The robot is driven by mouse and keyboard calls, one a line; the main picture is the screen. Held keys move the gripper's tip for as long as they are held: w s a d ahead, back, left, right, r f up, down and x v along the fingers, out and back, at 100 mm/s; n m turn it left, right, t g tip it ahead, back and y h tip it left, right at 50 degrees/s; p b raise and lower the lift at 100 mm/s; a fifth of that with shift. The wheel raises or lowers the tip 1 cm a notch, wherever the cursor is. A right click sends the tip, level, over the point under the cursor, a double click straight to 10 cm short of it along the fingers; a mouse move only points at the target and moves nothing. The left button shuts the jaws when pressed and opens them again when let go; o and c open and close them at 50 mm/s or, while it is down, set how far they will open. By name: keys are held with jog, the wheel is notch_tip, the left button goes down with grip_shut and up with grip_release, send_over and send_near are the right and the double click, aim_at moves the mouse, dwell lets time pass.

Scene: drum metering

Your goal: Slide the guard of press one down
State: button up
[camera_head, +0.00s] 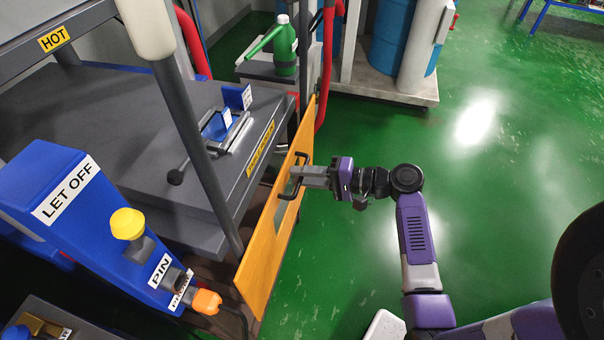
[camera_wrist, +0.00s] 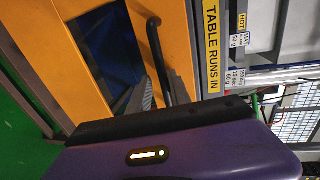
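The guard is an orange upright panel (camera_head: 262,262) along the front edge of the grey press table. It carries a black bar handle (camera_head: 283,192). In the wrist view the orange guard (camera_wrist: 176,35) frames a dark opening, and the handle (camera_wrist: 155,45) runs down toward my gripper. My gripper (camera_head: 303,172) is at the handle, reaching it from the right in the head view. A grey ribbed finger (camera_wrist: 148,95) shows close beside the handle in the wrist view.
A blue LET OFF box (camera_head: 75,205) with a yellow knob and an orange plug stands at the left front. A grey post (camera_head: 190,130) rises from the table. A green can (camera_head: 284,50) and blue drums (camera_head: 392,35) stand behind.

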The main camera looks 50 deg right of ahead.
jog(key=shift+r, duration=0.1)
dwell(0.5)
jog(key=v, duration=0.7)
jog(key=shift+s, duration=0.35)
jog(key=shift+d, duration=0.1)
